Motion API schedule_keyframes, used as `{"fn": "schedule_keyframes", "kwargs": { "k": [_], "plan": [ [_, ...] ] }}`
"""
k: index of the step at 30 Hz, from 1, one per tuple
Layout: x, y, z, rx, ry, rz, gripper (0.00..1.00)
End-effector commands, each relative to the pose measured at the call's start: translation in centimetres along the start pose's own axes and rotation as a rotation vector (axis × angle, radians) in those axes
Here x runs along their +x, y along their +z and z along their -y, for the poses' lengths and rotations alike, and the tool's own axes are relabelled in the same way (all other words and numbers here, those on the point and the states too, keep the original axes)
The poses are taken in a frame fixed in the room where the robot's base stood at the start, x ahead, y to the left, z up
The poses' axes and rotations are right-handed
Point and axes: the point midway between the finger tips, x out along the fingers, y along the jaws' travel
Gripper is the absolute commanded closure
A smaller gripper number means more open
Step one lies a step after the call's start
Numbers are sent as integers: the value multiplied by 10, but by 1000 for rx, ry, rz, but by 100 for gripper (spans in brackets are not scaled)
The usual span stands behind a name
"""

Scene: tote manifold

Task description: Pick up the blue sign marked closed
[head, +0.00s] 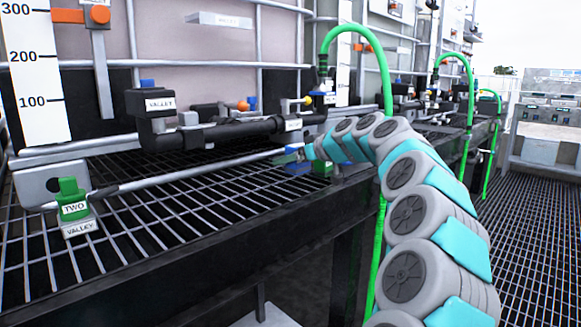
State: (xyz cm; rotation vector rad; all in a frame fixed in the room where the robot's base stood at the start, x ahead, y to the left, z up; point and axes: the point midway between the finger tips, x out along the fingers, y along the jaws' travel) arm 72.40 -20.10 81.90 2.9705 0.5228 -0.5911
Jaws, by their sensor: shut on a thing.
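My arm reaches in from the lower right, and my gripper (290,156) is at the front edge of the grating, near the middle of the view. It is shut on a small blue piece (297,168), which looks like the blue sign. Any writing on it is too small to read, and the gripper partly hides it.
A green block (322,168) sits just right of the blue piece. Black piping (225,132) with valves runs behind. A green hose (386,75) arches beside my arm. The left grating is mostly bare.

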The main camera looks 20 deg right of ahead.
Motion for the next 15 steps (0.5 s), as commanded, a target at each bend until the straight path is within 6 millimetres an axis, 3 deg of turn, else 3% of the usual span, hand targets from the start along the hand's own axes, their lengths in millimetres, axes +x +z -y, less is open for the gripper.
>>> {"fn": "schedule_keyframes", "kwargs": {
  "k": [11, 15],
  "plan": [
    [-36, 12, 6, 1, -1, 0, 85],
    [-61, 17, 9, -1, 2, -4, 85]
  ]
}}
